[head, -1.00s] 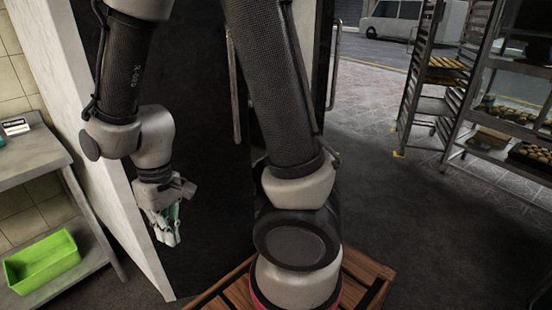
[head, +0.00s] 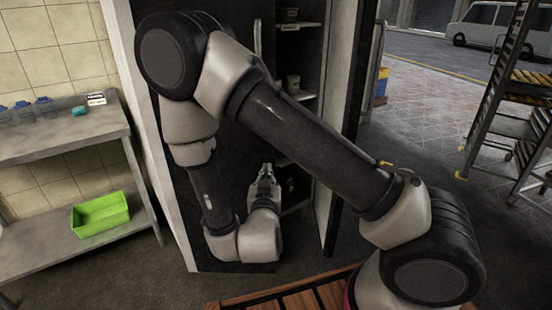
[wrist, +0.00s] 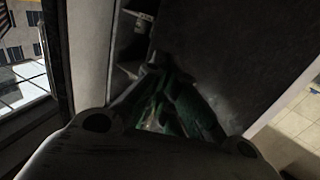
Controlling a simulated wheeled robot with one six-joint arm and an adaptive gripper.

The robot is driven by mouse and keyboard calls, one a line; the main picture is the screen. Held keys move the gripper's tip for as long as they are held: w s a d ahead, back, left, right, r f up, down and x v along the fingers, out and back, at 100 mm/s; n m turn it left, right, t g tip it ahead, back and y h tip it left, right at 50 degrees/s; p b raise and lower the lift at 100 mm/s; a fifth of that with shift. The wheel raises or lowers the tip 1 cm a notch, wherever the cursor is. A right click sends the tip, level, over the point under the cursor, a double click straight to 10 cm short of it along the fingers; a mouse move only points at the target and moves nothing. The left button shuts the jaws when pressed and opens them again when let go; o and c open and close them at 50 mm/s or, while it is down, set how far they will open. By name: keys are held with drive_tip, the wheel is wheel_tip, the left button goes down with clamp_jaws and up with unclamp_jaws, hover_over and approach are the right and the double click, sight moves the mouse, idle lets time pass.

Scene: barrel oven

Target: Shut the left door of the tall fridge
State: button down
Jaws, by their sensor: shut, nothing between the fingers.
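The tall fridge has a pale side wall (head: 172,190) and a dark front in the head view. Its left door (head: 228,150) is a dark panel with an upright handle (head: 257,38) near its right edge; my arm covers much of it. I cannot tell whether this door is fully flush or slightly ajar. The door's dark face also shows in the wrist view (wrist: 235,60). My gripper (head: 265,172) is shut and empty, low by the door's right edge, beside the open fridge interior; contact is unclear. Its fingers (wrist: 160,100) are dim in the wrist view.
The fridge's right door (head: 333,195) stands open, seen nearly edge-on. Interior shelves (head: 290,100) hold small containers. At the left is a metal table with a green bin (head: 101,214) on its lower shelf. A rack (head: 500,110) stands right; floor between is clear.

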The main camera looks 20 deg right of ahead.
drive_tip(key=x, duration=1.3)
drive_tip(key=shift+w, duration=0.4)
drive_tip(key=shift+w+d, duration=0.1)
drive_tip(key=w+d+n+y, duration=0.2)
drive_tip(key=w+n+y, duration=0.5)
drive_tip(key=w, duration=1.9)
drive_tip(key=y, duration=0.4)
drive_tip(key=shift+d+r+n+y, duration=0.25)
drive_tip(key=shift+d+n+y, duration=0.05)
drive_tip(key=shift+y, duration=0.1)
